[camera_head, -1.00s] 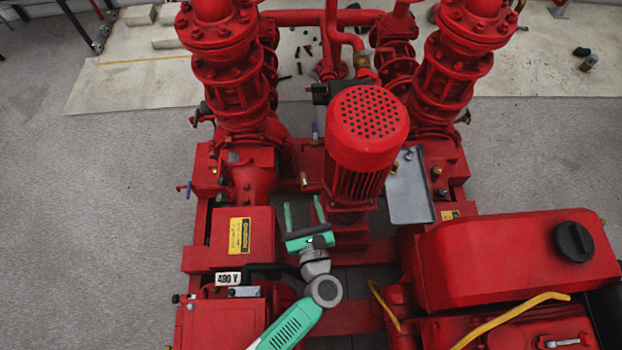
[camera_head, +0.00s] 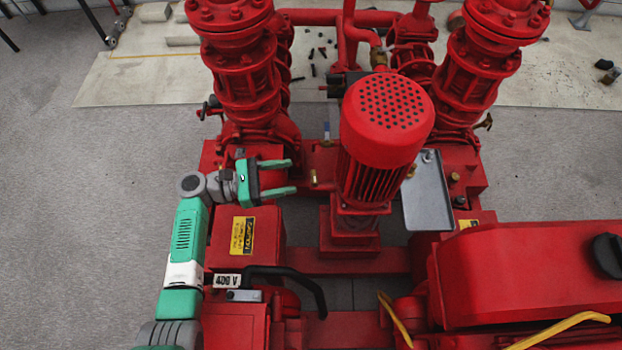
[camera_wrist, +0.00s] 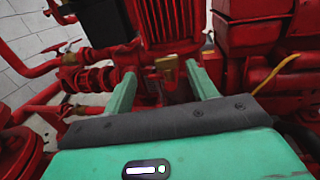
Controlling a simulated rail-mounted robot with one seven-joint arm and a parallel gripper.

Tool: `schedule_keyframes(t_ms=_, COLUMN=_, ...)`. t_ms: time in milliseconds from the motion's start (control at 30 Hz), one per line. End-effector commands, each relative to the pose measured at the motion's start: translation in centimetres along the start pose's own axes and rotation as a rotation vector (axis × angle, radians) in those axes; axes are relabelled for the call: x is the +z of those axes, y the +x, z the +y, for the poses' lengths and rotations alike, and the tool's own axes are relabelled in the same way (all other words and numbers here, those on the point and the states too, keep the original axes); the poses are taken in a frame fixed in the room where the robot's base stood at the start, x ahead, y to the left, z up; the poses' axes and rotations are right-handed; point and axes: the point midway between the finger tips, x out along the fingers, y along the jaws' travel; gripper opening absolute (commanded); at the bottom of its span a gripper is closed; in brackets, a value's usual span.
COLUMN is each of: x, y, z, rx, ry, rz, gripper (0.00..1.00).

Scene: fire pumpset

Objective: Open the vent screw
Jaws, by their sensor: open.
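A small brass fitting (camera_head: 314,178), which looks like the vent screw, stands on the red pipework just left of the vertical pump motor (camera_head: 388,105). My gripper (camera_head: 292,176) is left of the fitting, pointing right towards it with its two green fingers apart. In the wrist view, the brass fitting (camera_wrist: 167,66) shows between the open fingers (camera_wrist: 161,72), around or just beyond their tips. I cannot tell whether either finger touches it. Nothing is visibly gripped.
Tall red valve columns (camera_head: 245,80) stand behind my gripper and at the right (camera_head: 465,80). A grey tray (camera_head: 428,200) lies right of the motor. A red box with a yellow label (camera_head: 243,235) and a black curved hose (camera_head: 300,278) are below the gripper.

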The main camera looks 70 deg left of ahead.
Motion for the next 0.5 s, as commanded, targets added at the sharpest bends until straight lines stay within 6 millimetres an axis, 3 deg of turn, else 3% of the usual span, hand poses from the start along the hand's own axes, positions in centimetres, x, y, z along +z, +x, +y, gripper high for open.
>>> schedule_keyframes(t_ms=233, x=-0.5, y=0.3, z=-0.7, rx=-0.047, ry=0.025, rz=0.011, gripper=0.57)
schedule_keyframes(t_ms=500, x=-0.8, y=5.2, z=-0.9, rx=-0.047, ry=0.024, rz=0.011, gripper=0.57)
